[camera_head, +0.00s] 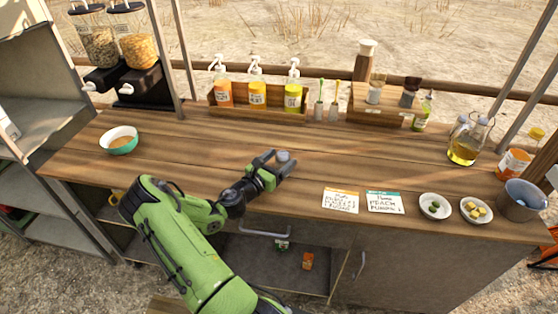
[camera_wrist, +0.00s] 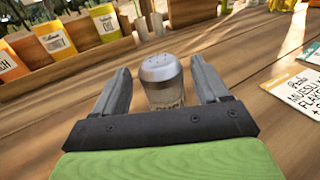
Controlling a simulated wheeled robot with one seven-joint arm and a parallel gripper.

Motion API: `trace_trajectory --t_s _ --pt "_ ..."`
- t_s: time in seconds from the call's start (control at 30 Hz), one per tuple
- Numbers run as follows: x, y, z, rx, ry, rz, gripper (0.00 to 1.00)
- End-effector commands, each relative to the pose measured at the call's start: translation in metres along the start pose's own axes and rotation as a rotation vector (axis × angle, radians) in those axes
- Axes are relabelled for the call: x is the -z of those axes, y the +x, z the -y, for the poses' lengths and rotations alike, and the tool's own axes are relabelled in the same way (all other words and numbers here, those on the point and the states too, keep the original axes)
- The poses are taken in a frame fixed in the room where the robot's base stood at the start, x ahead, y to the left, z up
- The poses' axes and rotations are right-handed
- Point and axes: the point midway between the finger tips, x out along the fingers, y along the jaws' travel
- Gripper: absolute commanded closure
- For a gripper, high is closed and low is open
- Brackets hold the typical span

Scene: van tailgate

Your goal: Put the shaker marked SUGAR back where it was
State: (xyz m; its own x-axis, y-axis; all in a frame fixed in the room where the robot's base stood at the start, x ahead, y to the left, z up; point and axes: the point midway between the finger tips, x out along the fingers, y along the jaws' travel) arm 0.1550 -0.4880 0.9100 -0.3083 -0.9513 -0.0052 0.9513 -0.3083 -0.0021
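A shaker with a silver, holed cap (camera_wrist: 161,68) stands upright between the two fingers of my gripper (camera_wrist: 160,88) in the wrist view. Narrow gaps show on both sides of it, so the fingers appear open around it without gripping. The lower part of its label is hidden by my gripper, and I cannot read the name. In the head view my gripper (camera_head: 272,168) is low over the front middle of the wooden counter (camera_head: 210,145), with the shaker's grey cap (camera_head: 283,156) at its tips.
A wooden rack (camera_head: 258,115) with several pump bottles stands at the back. Right of it is a wooden box (camera_head: 385,105) with shakers near it. Two cards (camera_head: 341,201) and small bowls (camera_head: 435,206) lie front right. A bowl (camera_head: 119,140) is at left. The middle counter is clear.

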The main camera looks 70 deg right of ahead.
Motion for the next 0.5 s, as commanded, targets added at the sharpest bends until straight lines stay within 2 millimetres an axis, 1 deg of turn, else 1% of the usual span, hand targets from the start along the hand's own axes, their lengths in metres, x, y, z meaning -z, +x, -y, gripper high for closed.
trace_trajectory --t_s 0.23,0.3,0.37,0.47,0.5 --pt "-0.001 0.000 0.000 0.000 0.000 0.000 0.24" --pt "-0.005 0.000 0.000 0.000 0.001 0.000 0.24" --pt "-0.004 -0.008 -0.001 -0.002 -0.002 -0.002 0.24" --pt "-0.004 -0.031 -0.002 -0.005 -0.005 -0.002 0.24" --pt "-0.004 -0.043 -0.002 -0.005 -0.006 -0.003 0.24"
